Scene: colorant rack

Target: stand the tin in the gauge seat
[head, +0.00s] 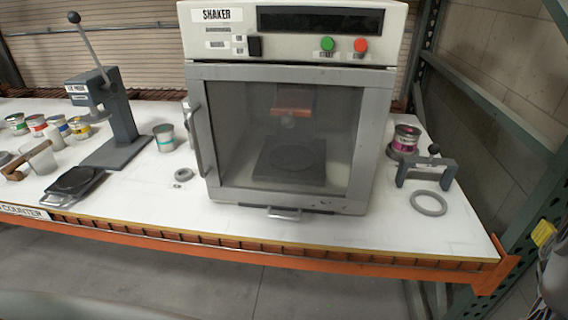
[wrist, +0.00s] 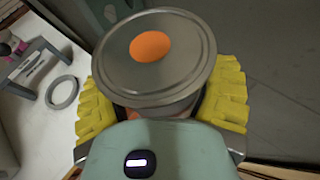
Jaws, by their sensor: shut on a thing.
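The tin (wrist: 155,60) has a grey metal lid with an orange dot. My gripper (wrist: 163,97) is shut on it, with yellow ribbed fingers on both sides of its body. The lid faces the wrist camera and hides most of the tin's side. A flat grey ring (head: 429,203), apparently the gauge seat, lies empty on the counter in front of a grey bridge-shaped gauge (head: 427,164) with a black knob. The ring also shows in the wrist view (wrist: 62,92), left of the tin and apart from it.
A magenta-labelled tin (head: 405,140) stands behind the gauge. The shaker (head: 285,130), door closed, fills the counter's middle. A lever press (head: 110,110), a scale (head: 73,184) and several tins stand left. Green rack posts (head: 532,205) rise at the right. Bare counter (head: 455,240) surrounds the ring's front.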

